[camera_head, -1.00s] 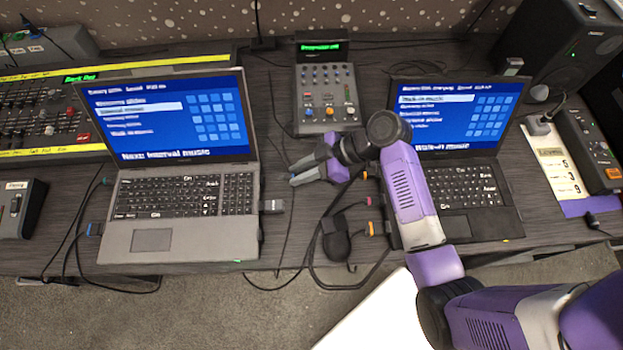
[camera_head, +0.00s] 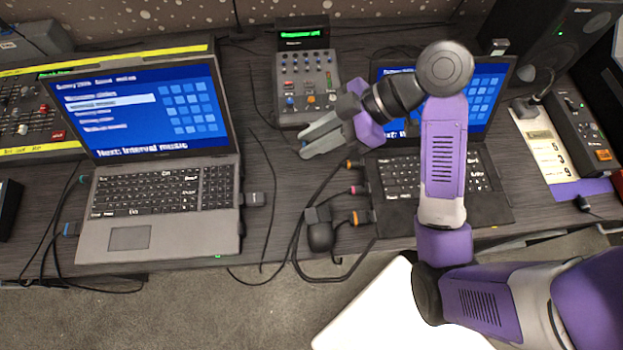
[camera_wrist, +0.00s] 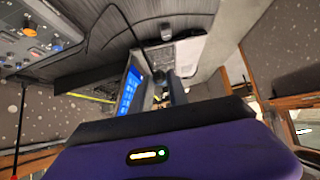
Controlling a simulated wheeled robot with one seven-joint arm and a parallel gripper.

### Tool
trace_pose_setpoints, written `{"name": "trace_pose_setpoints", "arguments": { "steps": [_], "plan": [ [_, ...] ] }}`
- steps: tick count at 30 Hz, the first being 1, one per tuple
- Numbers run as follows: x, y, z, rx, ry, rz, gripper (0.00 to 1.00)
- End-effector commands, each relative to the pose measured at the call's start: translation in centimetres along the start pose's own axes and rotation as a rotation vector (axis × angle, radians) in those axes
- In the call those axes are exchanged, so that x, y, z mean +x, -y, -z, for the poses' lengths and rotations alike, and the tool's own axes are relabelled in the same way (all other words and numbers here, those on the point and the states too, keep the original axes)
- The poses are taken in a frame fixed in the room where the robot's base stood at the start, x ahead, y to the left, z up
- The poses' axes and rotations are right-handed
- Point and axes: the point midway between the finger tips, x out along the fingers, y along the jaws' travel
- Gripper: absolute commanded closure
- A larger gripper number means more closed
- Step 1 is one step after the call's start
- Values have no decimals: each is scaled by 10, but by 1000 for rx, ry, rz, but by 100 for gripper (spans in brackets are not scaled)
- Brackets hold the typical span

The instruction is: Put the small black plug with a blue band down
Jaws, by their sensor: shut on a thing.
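My gripper (camera_head: 306,148) is shut in the head view, above the desk between the two laptops and just in front of the small mixer. A small blue spot shows at its fingertips, on the small black plug with a blue band (camera_head: 302,143). The fingers hide most of that plug, and its tilt cannot be told. In the wrist view my purple gripper body fills the lower part, and I cannot make out the plug there.
The left laptop (camera_head: 160,200) and right laptop (camera_head: 480,200) stand open. The small mixer (camera_head: 308,85) is behind my gripper. Bare desk (camera_head: 265,170) shows beside the left laptop.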

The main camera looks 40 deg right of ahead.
Motion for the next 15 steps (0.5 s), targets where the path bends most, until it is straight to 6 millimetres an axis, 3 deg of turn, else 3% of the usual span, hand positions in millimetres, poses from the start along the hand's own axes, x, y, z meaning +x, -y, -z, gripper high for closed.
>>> {"name": "trace_pose_setpoints", "arguments": {
  "steps": [1,15],
  "plan": [
    [15,1,-18,5,1,3,100],
    [77,0,-88,5,1,2,100]
  ]
}}
